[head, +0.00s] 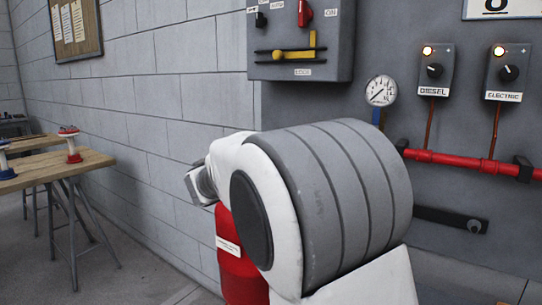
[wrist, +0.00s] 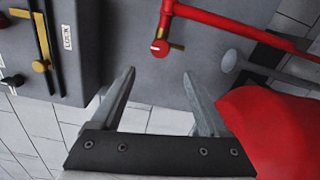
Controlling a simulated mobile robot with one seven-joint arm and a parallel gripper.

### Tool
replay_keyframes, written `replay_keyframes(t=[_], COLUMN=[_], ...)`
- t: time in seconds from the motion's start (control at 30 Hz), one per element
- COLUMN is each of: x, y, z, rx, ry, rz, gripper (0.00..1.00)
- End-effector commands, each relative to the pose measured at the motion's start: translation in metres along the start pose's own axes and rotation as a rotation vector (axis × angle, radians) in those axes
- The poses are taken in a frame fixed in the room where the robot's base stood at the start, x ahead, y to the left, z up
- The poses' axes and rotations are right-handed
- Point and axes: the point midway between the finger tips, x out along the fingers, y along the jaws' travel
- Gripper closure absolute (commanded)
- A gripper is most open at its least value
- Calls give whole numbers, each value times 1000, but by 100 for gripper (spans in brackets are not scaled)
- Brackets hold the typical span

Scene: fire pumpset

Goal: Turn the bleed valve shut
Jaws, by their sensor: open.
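My gripper (wrist: 158,74) is open and empty in the wrist view, its two fingers pointing at the grey wall panel. In the head view my arm covers the gripper and the place of this fitting.
A grey switch box (head: 300,40) with a yellow lever (head: 290,52) stands out from the wall. A gauge (head: 380,90), a red pipe (head: 450,160) and DIESEL (head: 434,72) and ELECTRIC (head: 509,73) switches are at right. A large red body (wrist: 275,125) lies close right of my gripper.

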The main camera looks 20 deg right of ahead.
Motion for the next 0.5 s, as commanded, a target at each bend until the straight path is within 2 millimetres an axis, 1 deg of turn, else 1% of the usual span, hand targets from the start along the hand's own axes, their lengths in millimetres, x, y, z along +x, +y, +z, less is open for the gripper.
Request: replay_keyframes(t=[0.03, 0.1, 0.2, 0.3, 0.5], x=[-9, -17, -25, -28, -28], y=[1, 1, 0, 0, 0], z=[0, 0, 0, 0, 0], rx=[0, 1, 0, 0, 0], ry=[2, 1, 0, -1, -1], rz=[-1, -1, -1, -1, -1], gripper=[22, 22, 22, 22, 22])
